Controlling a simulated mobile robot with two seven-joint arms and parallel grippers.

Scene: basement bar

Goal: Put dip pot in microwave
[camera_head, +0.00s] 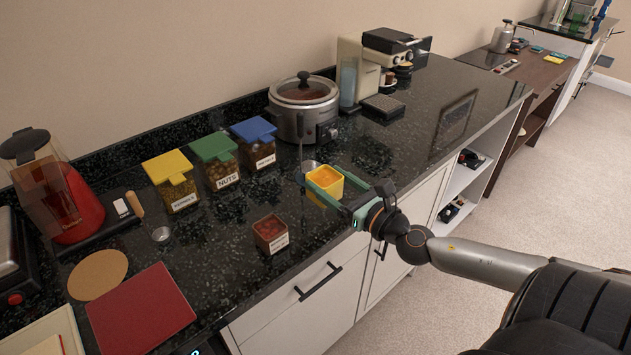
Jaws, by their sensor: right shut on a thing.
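A small yellow pot with an orange filling (325,182), which looks like the dip pot, is between the green fingers of my right gripper (321,175). The gripper is shut on it, near the front edge of the black counter. The pot looks upright; I cannot tell whether its base touches the counter. My left gripper is not in view. No microwave can be clearly made out. A dark appliance with a small blue display (209,346) shows only partly at the bottom edge.
A small brown labelled container (270,234) stands left of my gripper. Jars with yellow (168,167), green (213,147) and blue (253,129) lids and a slow cooker (304,106) stand behind. A coffee machine (375,75) stands farther right. A red board (141,311) lies at front left.

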